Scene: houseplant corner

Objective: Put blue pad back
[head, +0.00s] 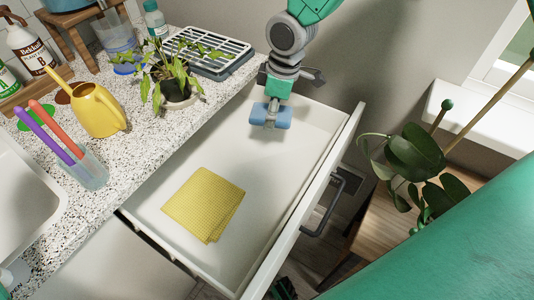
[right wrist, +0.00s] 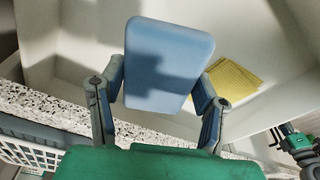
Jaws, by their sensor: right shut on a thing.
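My right gripper (head: 271,112) reaches down from the top over the back end of the open white drawer (head: 230,150). It is shut on the blue pad (head: 283,118), with a grey finger in front of the pad's middle. In the right wrist view the pad (right wrist: 168,62) is a rounded blue block between the two fingers of the gripper (right wrist: 160,90). I cannot tell whether the pad touches the drawer floor. A green and grey jointed part (right wrist: 295,140) at the right edge of that view may be my left gripper; its fingers are unclear.
A folded yellow cloth (head: 205,203) lies in the drawer's near half. The speckled counter (head: 130,160) beside it holds a potted plant (head: 175,80), a dish rack (head: 212,50), a yellow watering can (head: 95,108) and a cup of pens (head: 88,170). The drawer front has a dark handle (head: 325,208).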

